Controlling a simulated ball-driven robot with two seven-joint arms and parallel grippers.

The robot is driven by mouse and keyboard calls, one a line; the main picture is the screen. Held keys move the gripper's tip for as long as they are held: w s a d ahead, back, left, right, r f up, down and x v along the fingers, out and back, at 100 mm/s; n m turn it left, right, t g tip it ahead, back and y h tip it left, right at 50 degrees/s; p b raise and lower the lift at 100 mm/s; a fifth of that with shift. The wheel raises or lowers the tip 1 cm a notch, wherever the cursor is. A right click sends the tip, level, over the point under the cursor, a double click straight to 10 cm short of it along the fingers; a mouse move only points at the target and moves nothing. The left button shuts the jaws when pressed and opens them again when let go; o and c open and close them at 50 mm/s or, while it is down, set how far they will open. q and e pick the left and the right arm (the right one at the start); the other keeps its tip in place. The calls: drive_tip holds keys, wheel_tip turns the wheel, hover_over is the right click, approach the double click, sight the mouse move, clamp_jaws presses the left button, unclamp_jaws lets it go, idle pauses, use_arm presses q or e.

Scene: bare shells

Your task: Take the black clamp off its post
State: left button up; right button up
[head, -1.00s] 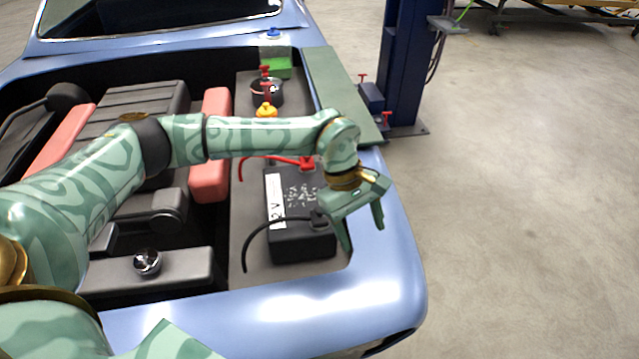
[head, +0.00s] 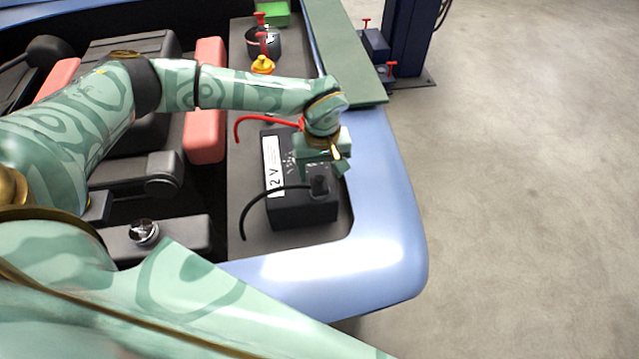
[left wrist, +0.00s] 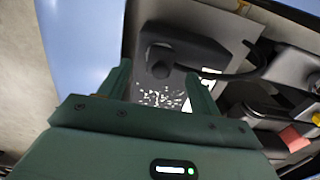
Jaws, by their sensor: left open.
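The black clamp (head: 319,184) sits on the near right part of the battery (head: 290,210), with a black cable (head: 262,203) curving left from it. In the left wrist view the clamp (left wrist: 160,60) lies ahead of and between my open fingers. My left gripper (head: 322,170) is open and empty above the battery, just behind the clamp in the head view; it also shows in the left wrist view (left wrist: 163,82). A red cable (head: 262,119) runs to the battery's far side, where its end is hidden behind my left wrist. My right gripper is not in view.
The battery stands in a bay inside the blue car body (head: 385,210). A yellow cap (head: 263,64), red-topped parts and a green block (head: 273,13) lie farther back. A flat green panel (head: 345,60) covers the right fender. Open floor lies to the right.

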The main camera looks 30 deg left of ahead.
sight(319, 177)
use_arm(q)
drive_tip(key=f, duration=0.3)
drive_tip(key=a+f, duration=0.1)
drive_tip(key=f, duration=0.1)
drive_tip(key=shift+w+f, duration=0.1)
drive_tip(key=shift+w, duration=0.2)
drive_tip(key=c, duration=1.1)
